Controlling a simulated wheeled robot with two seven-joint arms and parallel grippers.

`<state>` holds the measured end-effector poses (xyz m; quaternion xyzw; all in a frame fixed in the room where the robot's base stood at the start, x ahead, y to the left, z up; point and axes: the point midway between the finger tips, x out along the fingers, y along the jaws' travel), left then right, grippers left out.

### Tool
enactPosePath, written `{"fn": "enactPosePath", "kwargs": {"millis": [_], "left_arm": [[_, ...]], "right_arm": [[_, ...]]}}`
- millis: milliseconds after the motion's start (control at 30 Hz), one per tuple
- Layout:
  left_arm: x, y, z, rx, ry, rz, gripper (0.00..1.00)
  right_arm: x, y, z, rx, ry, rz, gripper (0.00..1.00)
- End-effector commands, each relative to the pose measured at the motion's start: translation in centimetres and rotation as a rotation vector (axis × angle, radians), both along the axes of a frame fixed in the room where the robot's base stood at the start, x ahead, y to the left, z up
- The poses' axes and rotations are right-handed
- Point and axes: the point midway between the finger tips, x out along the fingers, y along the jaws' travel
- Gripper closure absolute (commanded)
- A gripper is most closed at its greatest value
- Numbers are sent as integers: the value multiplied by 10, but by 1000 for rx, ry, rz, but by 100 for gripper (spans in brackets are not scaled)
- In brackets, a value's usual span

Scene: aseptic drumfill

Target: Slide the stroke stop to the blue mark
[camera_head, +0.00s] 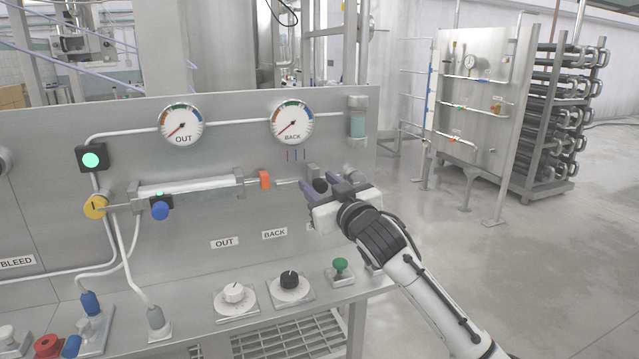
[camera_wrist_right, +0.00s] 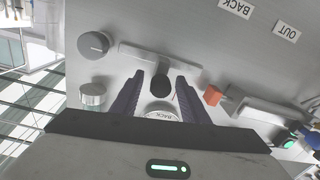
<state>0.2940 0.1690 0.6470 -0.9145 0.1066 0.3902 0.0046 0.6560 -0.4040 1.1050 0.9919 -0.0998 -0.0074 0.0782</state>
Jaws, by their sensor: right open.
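The cylinder (camera_head: 190,187) on the upright panel has a thin rod running right through an orange block (camera_head: 264,179), which also shows in the wrist view (camera_wrist_right: 212,95). A black knob (camera_head: 320,185) sits near the rod's right end; in the wrist view the knob (camera_wrist_right: 160,87) lies between my fingers. I cannot tell for certain which part is the stroke stop. Short marks (camera_head: 296,155) stand above the rod; their colours are too small to tell apart surely. My right gripper (camera_head: 319,186) is open around the knob, fingers apart (camera_wrist_right: 160,77). My left gripper is out of view.
Two dials, OUT (camera_head: 181,125) and BACK (camera_head: 292,123), sit above. A white knob (camera_head: 234,293), a black knob on a plate (camera_head: 290,279) and a green button (camera_head: 340,265) stand on the ledge below. Open floor lies right of the panel.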

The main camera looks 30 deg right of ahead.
Motion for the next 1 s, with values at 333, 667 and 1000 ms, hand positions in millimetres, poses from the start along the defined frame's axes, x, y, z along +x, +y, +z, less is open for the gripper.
{"fn": "enactPosePath", "kwargs": {"millis": [333,667,1000], "left_arm": [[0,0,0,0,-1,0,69],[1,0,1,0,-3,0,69],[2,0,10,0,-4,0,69]], "right_arm": [[3,0,-1,0,1,0,62],[3,0,-1,0,1,0,100],[8,20,0,3,1,3,100]]}}
